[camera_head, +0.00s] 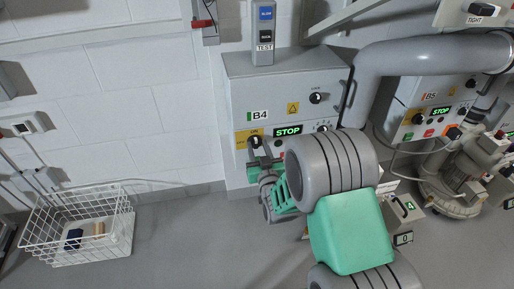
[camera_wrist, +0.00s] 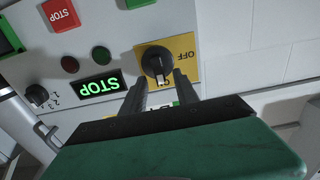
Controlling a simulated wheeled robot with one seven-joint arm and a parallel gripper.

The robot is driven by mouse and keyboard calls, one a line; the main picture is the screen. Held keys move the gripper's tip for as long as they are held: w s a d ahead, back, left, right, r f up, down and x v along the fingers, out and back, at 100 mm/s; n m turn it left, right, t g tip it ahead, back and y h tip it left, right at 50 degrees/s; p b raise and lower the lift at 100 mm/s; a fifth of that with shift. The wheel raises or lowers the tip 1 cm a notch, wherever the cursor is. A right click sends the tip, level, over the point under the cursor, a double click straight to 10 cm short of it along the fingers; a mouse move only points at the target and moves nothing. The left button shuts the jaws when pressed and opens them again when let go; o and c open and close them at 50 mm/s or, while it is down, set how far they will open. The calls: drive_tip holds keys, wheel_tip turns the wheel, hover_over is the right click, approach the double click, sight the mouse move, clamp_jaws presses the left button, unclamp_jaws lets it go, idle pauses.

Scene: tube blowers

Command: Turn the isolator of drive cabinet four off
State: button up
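The drive cabinet (camera_head: 285,93) is grey and marked B4. Its isolator (camera_head: 255,141) is a black rotary knob on a yellow plate at the front's left side. In the wrist view, which is upside down, the knob (camera_wrist: 157,62) has its handle along the picture's vertical, with its white mark towards the partly hidden ON label; OFF is to the right. My gripper (camera_head: 264,162) is just in front of the isolator in the head view. In the wrist view my gripper (camera_wrist: 160,80) is open, its two dark fingers apart by the knob's lower end. Contact cannot be told.
A lit green STOP display (camera_wrist: 99,86) and a red STOP button (camera_wrist: 60,14) are beside the isolator. A TEST box (camera_head: 264,33) stands above the cabinet. Cabinet B5 (camera_head: 430,100) and a thick grey pipe (camera_head: 420,55) are right. A wire basket (camera_head: 80,230) is at left.

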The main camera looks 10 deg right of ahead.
drive_tip(key=shift+w+f, duration=0.1)
drive_tip(key=shift+w, duration=0.45)
clamp_jaws()
